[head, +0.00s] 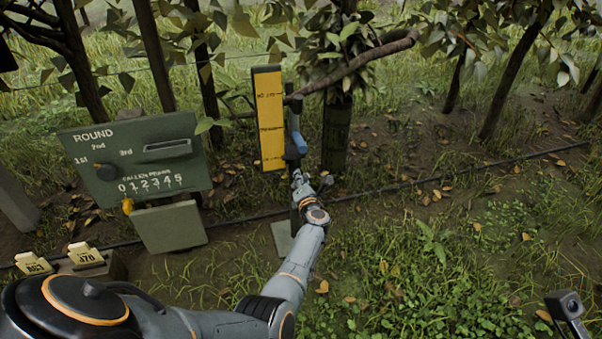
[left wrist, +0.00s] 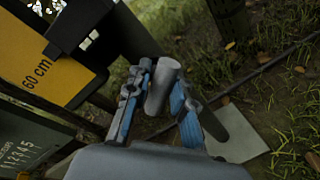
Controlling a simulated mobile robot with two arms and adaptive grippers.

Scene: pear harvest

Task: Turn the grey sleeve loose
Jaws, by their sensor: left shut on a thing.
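In the left wrist view a grey cylinder, which looks like the grey sleeve (left wrist: 163,84), stands between the blue-padded fingers of my left gripper (left wrist: 160,104). The fingers are closed in around it, one on each side. In the head view my left gripper (head: 300,184) is at the post, just below a blue part (head: 299,142) beside the yellow gauge board (head: 269,118). The sleeve is too small and covered to make out there.
A pale square base plate (head: 283,238) lies on the ground under the post. A green round board (head: 135,158) with a knob and number scale stands at left, with number tags (head: 84,254) below. A branch (head: 358,64) reaches over the post. Open grass lies to the right.

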